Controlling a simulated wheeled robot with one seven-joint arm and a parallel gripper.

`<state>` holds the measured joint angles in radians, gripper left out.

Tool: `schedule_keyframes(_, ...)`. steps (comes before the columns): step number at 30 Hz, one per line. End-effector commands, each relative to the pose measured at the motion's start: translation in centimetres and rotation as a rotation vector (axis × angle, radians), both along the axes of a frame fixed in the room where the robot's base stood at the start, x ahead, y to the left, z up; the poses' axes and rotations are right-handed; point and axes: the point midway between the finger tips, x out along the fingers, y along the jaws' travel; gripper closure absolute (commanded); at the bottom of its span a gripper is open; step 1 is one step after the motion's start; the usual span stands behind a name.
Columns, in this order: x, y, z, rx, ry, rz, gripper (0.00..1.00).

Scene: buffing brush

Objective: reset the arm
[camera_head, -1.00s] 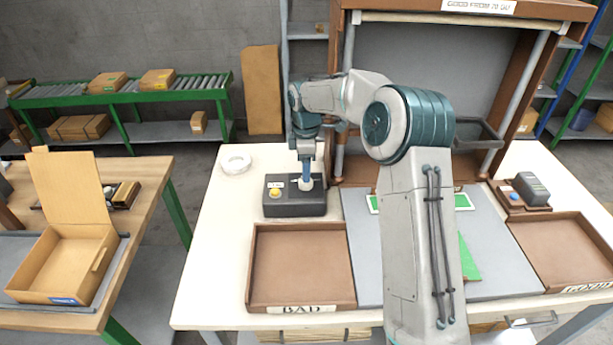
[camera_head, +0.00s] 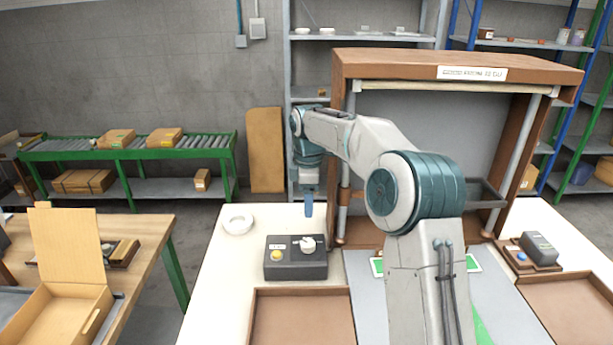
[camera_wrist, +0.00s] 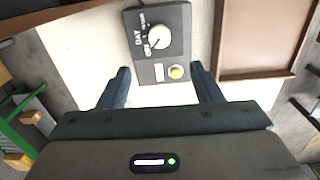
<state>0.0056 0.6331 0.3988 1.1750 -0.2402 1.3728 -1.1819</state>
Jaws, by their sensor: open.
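My gripper (camera_head: 308,205) hangs above the white table (camera_head: 225,275), behind the dark control box (camera_head: 296,262) in the head view. In the wrist view my gripper (camera_wrist: 160,88) is open and empty, its two blue fingers apart. The control box (camera_wrist: 160,45) shows ahead of and between the fingers, with a white knob (camera_wrist: 157,38) and a yellow button (camera_wrist: 176,72). The gripper appears clear of the box.
A brown tray (camera_head: 300,292) lies in front of the box, and a white tape roll (camera_head: 237,222) lies to its left. A brown-framed booth (camera_head: 345,150) stands close right of my arm. An open cardboard box (camera_head: 68,250) is on the left bench.

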Motion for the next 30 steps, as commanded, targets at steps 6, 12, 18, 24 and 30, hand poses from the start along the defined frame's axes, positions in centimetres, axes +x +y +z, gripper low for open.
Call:
schedule_keyframes(6, -4.2, -1.5, 2.8, -0.031, -0.046, -0.172, 0.41)
schedule_keyframes(12, -10.0, -4.1, 4.7, -0.043, -0.099, -0.422, 0.41)
schedule_keyframes(18, -16.3, -6.9, 5.5, -0.024, -0.152, -0.689, 0.41)
schedule_keyframes(24, -22.9, -9.5, 4.9, 0.027, -0.191, -0.969, 0.41)
schedule_keyframes(30, -29.5, -11.6, 3.0, 0.107, -0.213, -1.25, 0.41)
